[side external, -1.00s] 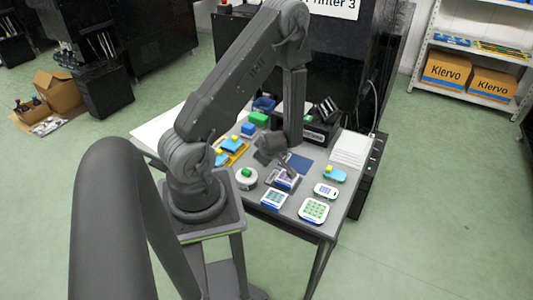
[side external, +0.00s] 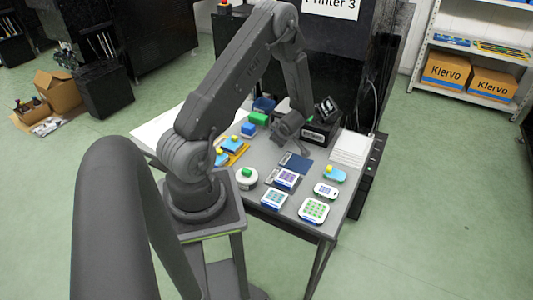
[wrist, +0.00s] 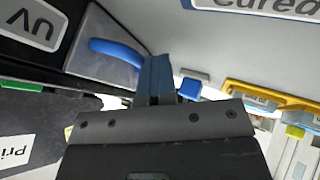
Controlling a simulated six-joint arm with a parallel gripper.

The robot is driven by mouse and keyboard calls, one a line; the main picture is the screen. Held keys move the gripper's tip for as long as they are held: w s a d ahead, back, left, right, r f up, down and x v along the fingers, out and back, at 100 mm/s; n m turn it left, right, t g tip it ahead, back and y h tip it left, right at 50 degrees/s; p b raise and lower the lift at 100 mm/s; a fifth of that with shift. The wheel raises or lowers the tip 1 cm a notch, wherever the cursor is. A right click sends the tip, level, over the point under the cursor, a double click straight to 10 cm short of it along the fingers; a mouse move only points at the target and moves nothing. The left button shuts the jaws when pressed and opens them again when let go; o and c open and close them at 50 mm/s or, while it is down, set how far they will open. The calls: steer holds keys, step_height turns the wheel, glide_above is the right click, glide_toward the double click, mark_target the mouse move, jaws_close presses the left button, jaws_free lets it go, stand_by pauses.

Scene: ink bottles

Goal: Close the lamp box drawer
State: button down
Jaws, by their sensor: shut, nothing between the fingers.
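The lamp box (side external: 320,133) is a black box with a white label at the back right of the table in the side view. In the wrist view its black side (wrist: 20,45) carries a UV label at upper left. Beside it is a grey panel with a blue curved handle (wrist: 117,52), which appears to be the drawer.
A dark blue mat (side external: 299,164) lies in front of the box. A blue-and-white item (side external: 286,178), a round white item (side external: 246,178) and a white tray (side external: 314,210) stand nearer. A yellow tray (side external: 238,154) is left; a white stack (side external: 351,149) is right.

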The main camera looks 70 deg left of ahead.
steer(key=shift+w+a+r, duration=0.1)
steer(key=shift+w+a, duration=0.05)
steer(key=shift+w, duration=0.05)
steer(key=v, duration=0.5)
steer(key=shift+s+d+r, duration=0.1)
steer(key=shift+s+d, duration=0.05)
steer(key=shift+d, duration=0.1)
steer(key=d, duration=1)
steer(key=shift+s+d+f, duration=0.2)
steer(key=shift+s, duration=0.2)
steer(key=shift+s+d+r, duration=0.1)
steer(key=shift+d, duration=0.5)
steer(key=s+d+r+m+t+h, duration=0.2)
steer(key=s+d+r+m+h, duration=0.2)
steer(key=d+r+m, duration=0.6)
steer(key=s+d+r+m+t+h, duration=0.3)
steer(key=d+r+m, duration=0.7)
steer(key=r+m, duration=0.6)
steer(key=shift+s+r+h, duration=0.5)
steer(key=shift+s+r, duration=0.2)
steer(key=shift+r, duration=0.15)
